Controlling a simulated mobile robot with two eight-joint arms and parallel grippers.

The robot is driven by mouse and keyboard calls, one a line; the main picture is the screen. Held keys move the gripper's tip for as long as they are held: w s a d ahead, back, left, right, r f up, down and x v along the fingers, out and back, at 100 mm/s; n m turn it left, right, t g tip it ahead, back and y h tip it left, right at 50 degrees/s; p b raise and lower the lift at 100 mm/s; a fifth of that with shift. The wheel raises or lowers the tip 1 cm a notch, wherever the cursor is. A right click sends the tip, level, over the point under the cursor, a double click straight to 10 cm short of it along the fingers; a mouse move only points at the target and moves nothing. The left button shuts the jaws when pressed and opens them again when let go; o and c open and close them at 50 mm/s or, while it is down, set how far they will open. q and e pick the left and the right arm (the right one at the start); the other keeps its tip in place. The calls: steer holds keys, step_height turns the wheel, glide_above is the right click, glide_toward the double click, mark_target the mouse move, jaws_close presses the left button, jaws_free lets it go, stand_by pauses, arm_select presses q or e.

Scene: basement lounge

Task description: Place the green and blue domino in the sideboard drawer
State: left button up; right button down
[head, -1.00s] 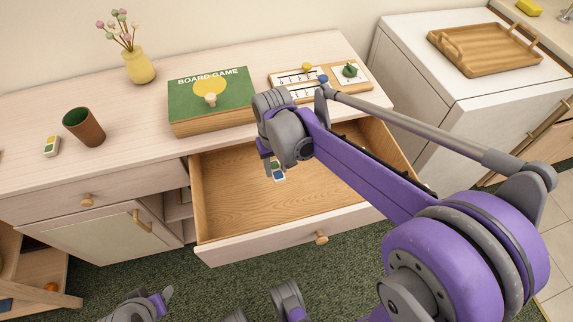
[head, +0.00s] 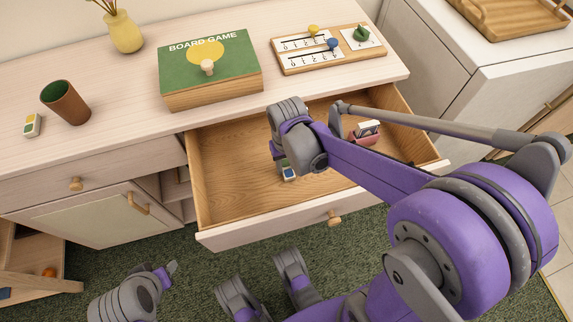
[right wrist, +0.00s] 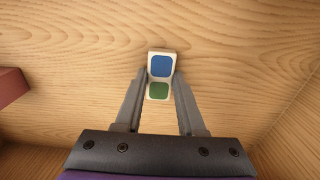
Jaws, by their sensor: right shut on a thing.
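The green and blue domino (right wrist: 160,67) is white with one blue and one green square. In the right wrist view it sits between the fingers of my right gripper (right wrist: 160,88), which is shut on it. Wooden drawer bottom fills the view behind it. In the head view the domino (head: 289,172) shows below my right gripper (head: 282,168), inside the outline of the open sideboard drawer (head: 225,190). I cannot tell whether it touches the drawer bottom. My left gripper (head: 165,272) is low at the left, away from the sideboard; its fingers are unclear.
A reddish holder with cards (head: 365,133) stands in the drawer's right part. On the sideboard top (head: 120,95) are a board game box (head: 180,95), a scoring board (head: 285,65), a brown cup (head: 68,104), a yellow and green domino (head: 32,125) and a yellow vase (head: 126,32).

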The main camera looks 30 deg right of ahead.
mark_target(287, 168)
steer(key=shift+f, duration=0.1)
steer(key=shift+f, duration=0.1)
steer(key=c, duration=0.5)
jaws_free()
steer(key=shift+r, duration=0.35)
step_height(287, 168, up, 12)
steer(key=p, duration=0.3)
steer(key=shift+f+p, duration=0.15)
steer(key=shift+p, duration=0.25)
